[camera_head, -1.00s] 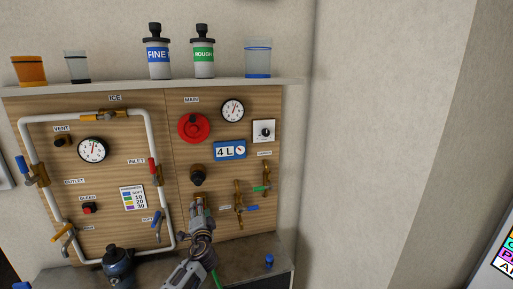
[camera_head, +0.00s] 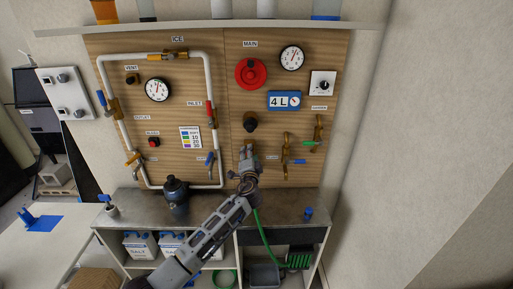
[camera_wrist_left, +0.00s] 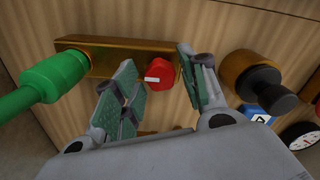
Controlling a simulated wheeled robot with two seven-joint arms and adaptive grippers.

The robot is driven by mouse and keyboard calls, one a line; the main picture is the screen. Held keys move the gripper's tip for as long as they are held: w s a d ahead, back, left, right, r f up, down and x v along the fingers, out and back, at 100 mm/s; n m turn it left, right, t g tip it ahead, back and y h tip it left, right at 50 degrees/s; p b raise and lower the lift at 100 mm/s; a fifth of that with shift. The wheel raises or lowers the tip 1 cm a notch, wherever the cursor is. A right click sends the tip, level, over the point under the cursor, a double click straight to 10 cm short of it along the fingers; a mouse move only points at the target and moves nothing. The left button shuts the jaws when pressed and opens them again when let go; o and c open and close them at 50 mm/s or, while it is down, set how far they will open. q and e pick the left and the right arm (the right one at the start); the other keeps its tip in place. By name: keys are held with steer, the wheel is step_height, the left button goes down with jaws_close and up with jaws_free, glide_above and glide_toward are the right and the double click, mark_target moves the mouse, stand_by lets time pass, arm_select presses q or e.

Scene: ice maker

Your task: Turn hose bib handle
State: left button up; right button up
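The hose bib is a brass bar (camera_wrist_left: 120,55) on the wooden panel, with a green hose (camera_wrist_left: 50,78) joined at its left end in the left wrist view. Its handle is a small round red knob (camera_wrist_left: 159,74) with a white mark. My left gripper (camera_wrist_left: 160,85) is open, with one green-padded finger on each side of the red knob. I cannot tell whether either finger touches it. In the head view my left gripper (camera_head: 246,165) is at the panel's lower middle and hides the handle. My right gripper is not in view.
A black knob on a brass base (camera_wrist_left: 262,88) is right of the fingers. Brass valves with blue and green levers (camera_head: 298,150) are close on the right in the head view. A metal counter (camera_head: 275,207) with a black pump (camera_head: 176,190) lies below.

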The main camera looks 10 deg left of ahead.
arm_select(q)
steer(key=c, duration=0.6)
steer(key=shift+f+n+b, duration=0.1)
steer(key=shift+n+b, duration=1.5)
steer(key=shift+b, duration=0.5)
steer(key=shift+n+b, duration=1.6)
steer(key=shift+b, duration=0.4)
steer(key=shift+n, duration=0.3)
